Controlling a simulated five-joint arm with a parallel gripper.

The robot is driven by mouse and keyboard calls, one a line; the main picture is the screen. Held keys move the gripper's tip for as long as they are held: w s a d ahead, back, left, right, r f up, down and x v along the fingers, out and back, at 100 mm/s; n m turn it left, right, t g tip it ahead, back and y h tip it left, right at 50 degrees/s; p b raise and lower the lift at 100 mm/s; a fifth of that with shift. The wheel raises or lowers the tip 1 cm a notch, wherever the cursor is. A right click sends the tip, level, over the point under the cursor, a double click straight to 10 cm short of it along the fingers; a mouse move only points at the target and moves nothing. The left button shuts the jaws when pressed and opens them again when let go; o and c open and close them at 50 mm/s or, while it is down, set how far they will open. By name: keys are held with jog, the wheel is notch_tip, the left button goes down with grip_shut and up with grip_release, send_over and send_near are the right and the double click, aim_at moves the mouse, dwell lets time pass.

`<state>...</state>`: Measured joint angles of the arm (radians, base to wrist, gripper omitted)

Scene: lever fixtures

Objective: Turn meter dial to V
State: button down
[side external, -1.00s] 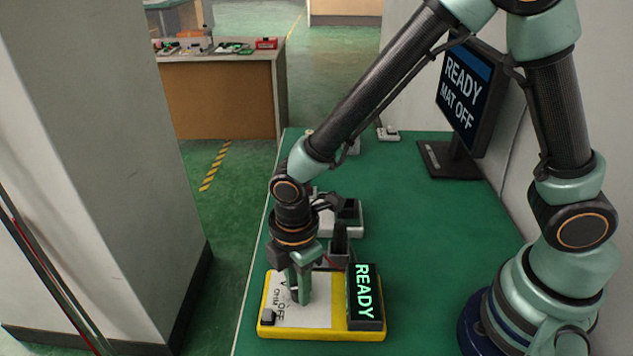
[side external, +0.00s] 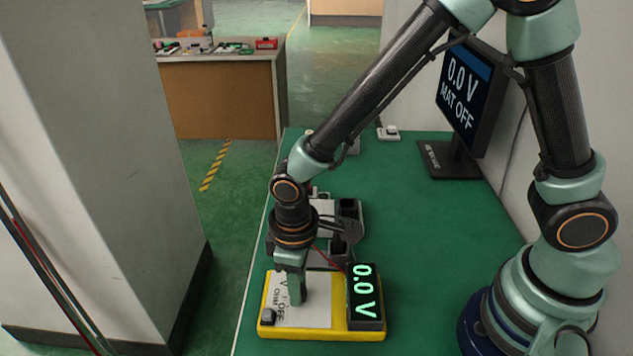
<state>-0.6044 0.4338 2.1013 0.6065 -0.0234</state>
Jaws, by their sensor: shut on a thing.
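The meter (side external: 338,320) is a yellow-framed block with a pale label plate, lying on the green mat at the front. The plate's markings "V", "OFF" and "OHM" partly show. Its display (side external: 365,297) reads "0.0 V" in green. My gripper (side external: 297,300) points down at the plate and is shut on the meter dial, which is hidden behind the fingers. The monitor (side external: 464,97) at the back right reads "0.0 V" and "MAT OFF".
Grey and black fixtures (side external: 349,212) stand on the green mat (side external: 430,240) just behind the meter. A small white switch block (side external: 388,133) sits farther back. The mat's middle right is clear. A grey pillar (side external: 110,130) stands left of the table.

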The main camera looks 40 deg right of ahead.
jog(key=shift+m, duration=0.7)
jog(key=c, duration=0.6)
grip_release()
jog(key=shift+c, duration=0.2)
jog(key=shift+r, duration=0.1)
notch_tip(320, 180, up, 12)
